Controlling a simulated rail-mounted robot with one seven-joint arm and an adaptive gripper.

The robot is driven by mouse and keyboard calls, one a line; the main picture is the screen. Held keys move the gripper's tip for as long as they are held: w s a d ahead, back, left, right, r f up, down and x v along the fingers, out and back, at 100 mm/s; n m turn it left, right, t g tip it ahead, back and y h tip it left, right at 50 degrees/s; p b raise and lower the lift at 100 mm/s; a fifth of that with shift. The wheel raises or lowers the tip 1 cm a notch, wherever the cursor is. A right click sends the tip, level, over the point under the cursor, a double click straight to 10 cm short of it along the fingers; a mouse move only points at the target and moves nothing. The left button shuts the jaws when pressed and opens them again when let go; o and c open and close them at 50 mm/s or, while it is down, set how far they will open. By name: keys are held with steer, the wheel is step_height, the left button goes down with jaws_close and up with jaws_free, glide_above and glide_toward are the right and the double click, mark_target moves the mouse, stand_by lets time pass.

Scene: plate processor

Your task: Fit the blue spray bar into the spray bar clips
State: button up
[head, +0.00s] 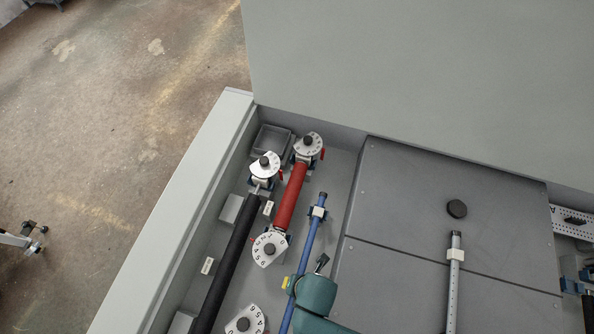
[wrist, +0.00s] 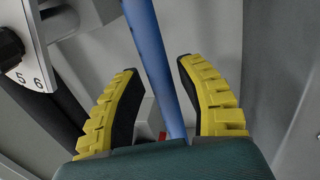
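The blue spray bar (head: 310,243) runs lengthwise in the grey trough, right of the red roller. A white clip block (head: 318,212) with blue parts sits at its far end; I cannot tell whether the bar is seated in it. My gripper (head: 296,283) is at the nearer part of the bar. In the wrist view the bar (wrist: 149,45) passes between the two yellow fingers of my gripper (wrist: 158,68). The fingers are apart, with a clear gap on the left and a narrower one on the right. The bar's near end and any nearer clip are hidden.
A red roller (head: 291,196) and a black roller (head: 231,255) with white numbered dials lie to the left. Grey cover panels (head: 400,215) with a black knob (head: 457,209) lie right. A marked pale bar (head: 453,290) lies on them. A tall grey wall (head: 430,80) stands behind.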

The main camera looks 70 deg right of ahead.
step_height(320, 180, up, 12)
steer(key=s+p, duration=0.1)
steer(key=s, duration=0.1)
steer(key=shift+s+r, duration=0.15)
steer(key=shift+s, duration=0.05)
stand_by(0.3)
steer(key=w+r+m+t, duration=0.9)
steer(key=w+r+t, duration=0.1)
steer(key=w+r, duration=1.15)
step_height(320, 180, up, 30)
steer(key=w+m+t, duration=0.2)
steer(key=m+t, duration=0.7)
steer(key=t, duration=0.1)
steer(key=shift+m, duration=0.4)
